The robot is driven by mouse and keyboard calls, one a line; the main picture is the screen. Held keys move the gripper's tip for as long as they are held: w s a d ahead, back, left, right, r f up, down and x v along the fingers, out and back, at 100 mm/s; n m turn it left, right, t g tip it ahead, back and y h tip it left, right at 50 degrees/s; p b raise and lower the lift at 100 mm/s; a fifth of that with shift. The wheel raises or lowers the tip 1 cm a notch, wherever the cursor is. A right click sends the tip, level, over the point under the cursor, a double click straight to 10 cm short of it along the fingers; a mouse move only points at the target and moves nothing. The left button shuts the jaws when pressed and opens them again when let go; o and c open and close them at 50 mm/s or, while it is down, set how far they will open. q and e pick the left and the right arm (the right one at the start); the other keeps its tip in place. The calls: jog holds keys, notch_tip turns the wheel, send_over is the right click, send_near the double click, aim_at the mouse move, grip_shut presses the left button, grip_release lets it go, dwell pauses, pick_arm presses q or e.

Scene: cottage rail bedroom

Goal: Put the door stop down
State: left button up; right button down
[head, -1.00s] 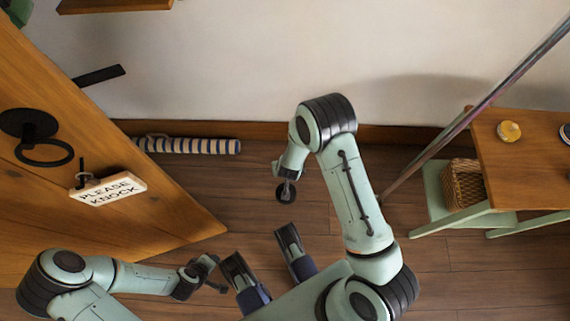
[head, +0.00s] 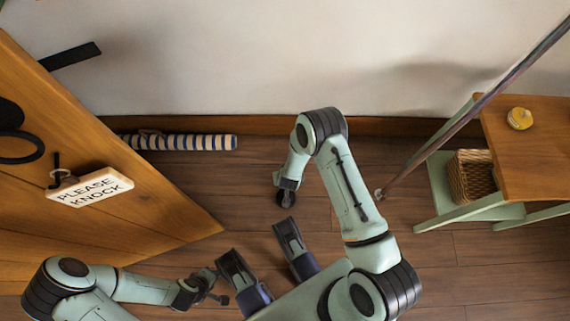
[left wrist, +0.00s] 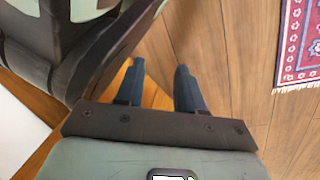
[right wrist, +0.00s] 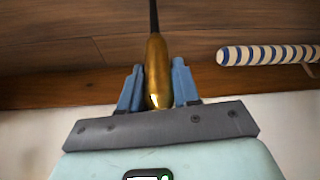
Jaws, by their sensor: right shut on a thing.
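The door stop, seen as a brass-coloured grip (right wrist: 158,72) on a thin black rod, is between the closed fingers of my right gripper (right wrist: 158,92) in the right wrist view. In the head view its dark round end (head: 285,199) shows just below my right gripper (head: 287,184), over the wooden floor. I cannot tell whether it touches the floor. My left gripper (left wrist: 162,85) is open and empty in the left wrist view, low on the left in the head view.
A striped roll (head: 190,142) lies along the wall. The wooden door (head: 150,215) with a sign (head: 90,187) is at left. A small table (head: 530,150) with a basket (head: 472,175) is at right, a slanting pole (head: 450,125) beside it. Floor between is clear.

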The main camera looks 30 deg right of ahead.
pick_arm(q)
jog(key=shift+s+a+f+g, duration=0.1)
jog(key=shift+s+f+g, duration=0.25)
jog(key=shift+s, duration=0.2)
pick_arm(e)
jog(key=shift+w+f, duration=0.1)
jog(key=shift+f, duration=0.55)
pick_arm(q)
jog(key=shift+s+f, duration=0.15)
pick_arm(e)
jog(key=shift+f, duration=0.15)
jog(key=c, duration=0.8)
grip_release()
jog(key=shift+r, duration=0.25)
jog(key=p+v, duration=0.4)
jog(key=v, duration=0.7)
pick_arm(q)
jog(key=w+d+r+t, duration=0.1)
jog(key=w+r+t, duration=0.1)
jog(key=w+r, duration=0.4)
jog(key=shift+w+d+r+t, duration=0.3)
jog(key=shift+r+t, duration=0.05)
jog(key=shift+r, duration=0.25)
pick_arm(e)
jog(key=s+a+g+y, duration=0.1)
jog(key=s+a+y, duration=0.1)
jog(key=s, duration=0.9)
jog(key=shift+a+m+y, duration=0.3)
jog(key=shift+y, duration=0.6)
